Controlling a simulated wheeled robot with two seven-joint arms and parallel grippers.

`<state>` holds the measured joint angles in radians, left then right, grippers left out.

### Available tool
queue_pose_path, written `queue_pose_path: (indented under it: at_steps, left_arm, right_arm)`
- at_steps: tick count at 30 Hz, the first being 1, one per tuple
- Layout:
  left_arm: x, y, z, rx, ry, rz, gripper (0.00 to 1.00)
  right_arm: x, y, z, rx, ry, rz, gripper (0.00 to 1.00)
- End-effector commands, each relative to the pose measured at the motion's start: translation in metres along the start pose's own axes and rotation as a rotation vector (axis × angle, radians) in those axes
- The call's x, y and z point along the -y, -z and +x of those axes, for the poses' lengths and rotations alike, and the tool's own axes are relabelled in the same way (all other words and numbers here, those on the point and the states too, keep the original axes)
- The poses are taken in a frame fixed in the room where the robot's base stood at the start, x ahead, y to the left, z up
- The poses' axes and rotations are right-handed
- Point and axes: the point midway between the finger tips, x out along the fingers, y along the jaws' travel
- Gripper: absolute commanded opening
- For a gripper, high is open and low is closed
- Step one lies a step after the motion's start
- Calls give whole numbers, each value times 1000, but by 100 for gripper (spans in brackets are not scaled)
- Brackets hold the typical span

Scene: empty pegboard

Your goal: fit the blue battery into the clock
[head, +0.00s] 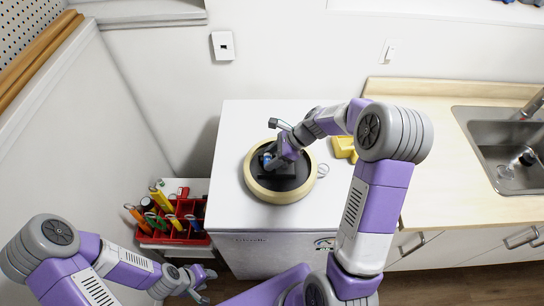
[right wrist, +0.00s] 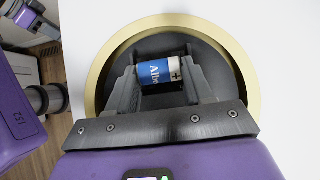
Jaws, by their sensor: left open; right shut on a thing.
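The clock (head: 281,198) lies flat, back side up, on the white cabinet top, with a cream-gold rim and dark back; it fills much of the right wrist view (right wrist: 97,72). My right gripper (head: 272,160) is over the clock's back, shut on the blue battery (right wrist: 158,73). The battery lies crosswise between its fingers, with a plus mark at its right end in the wrist view, and shows as a small blue patch in the head view (head: 267,159). Whether it touches the clock's slot I cannot tell. My left gripper (head: 205,282) is open and empty, low beside the cabinet.
A red organizer (head: 175,235) with several tools stands on a lower surface left of the cabinet. A yellow object (head: 344,147) lies right of the clock. A sink (head: 490,150) is in the counter at right. The cabinet top (head: 235,125) is mostly clear.

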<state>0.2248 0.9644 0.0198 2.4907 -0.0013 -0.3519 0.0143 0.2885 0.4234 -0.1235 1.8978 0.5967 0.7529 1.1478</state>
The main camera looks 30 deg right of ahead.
Motion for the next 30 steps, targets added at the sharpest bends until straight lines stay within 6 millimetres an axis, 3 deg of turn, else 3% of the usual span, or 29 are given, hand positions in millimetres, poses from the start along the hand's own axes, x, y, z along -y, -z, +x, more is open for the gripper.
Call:
queue_pose_path:
  at_steps: [30]
  left_arm:
    - [1,0,3,0,0,0,43]
  right_arm:
    - [0,6,8,1,-1,0,21]
